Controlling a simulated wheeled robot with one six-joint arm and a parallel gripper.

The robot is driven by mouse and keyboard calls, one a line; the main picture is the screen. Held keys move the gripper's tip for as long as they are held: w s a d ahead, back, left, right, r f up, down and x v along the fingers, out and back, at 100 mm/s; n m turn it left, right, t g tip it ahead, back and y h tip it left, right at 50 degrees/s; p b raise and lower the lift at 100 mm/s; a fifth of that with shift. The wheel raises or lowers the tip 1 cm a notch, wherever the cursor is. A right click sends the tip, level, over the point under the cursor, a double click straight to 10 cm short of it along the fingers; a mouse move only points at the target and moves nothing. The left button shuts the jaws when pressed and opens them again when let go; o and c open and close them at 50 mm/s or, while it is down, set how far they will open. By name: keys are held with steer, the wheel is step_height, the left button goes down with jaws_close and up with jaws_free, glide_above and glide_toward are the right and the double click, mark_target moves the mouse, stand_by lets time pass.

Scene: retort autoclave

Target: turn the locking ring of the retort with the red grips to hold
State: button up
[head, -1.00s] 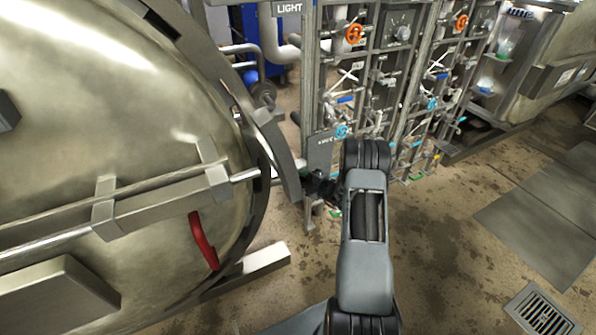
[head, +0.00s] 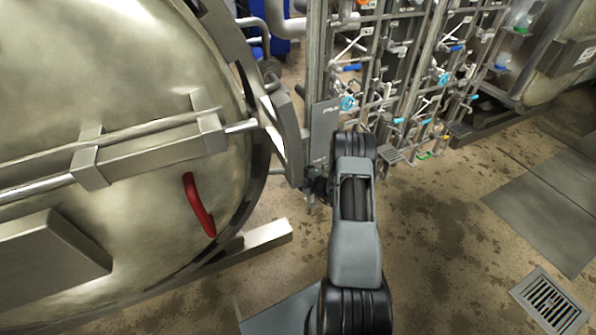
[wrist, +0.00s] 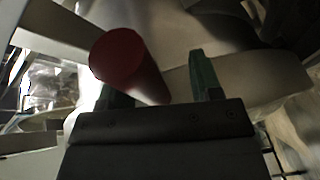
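The retort's large rounded metal door (head: 120,60) fills the left of the head view, with the locking ring (head: 252,85) along its edge. A curved red grip (head: 198,205) shows low on the door side, apart from my arm. In the wrist view a dark red cylindrical grip (wrist: 118,55) stands between the two green fingers of my gripper (wrist: 160,87), closer to the left finger. A gap shows between it and the right finger, so my gripper is open around it. In the head view my gripper is mostly hidden behind my arm, near the ring's right edge.
A rack of pipes and valves (head: 385,75) stands just behind and right of my arm. A horizontal bar (head: 150,155) crosses the door. Wet floor (head: 450,215) with a drain grate (head: 548,300) lies clear at the right.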

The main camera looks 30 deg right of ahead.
steer(key=shift+o, duration=0.8)
steer(key=shift+a+f, duration=0.25)
steer(key=shift+f, duration=0.05)
steer(key=shift+d+r, duration=0.1)
steer(key=shift+s+d, duration=0.2)
steer(key=shift+s, duration=0.1)
steer(key=p+v, duration=0.1)
steer(key=v, duration=1.2)
steer(key=shift+r, duration=0.2)
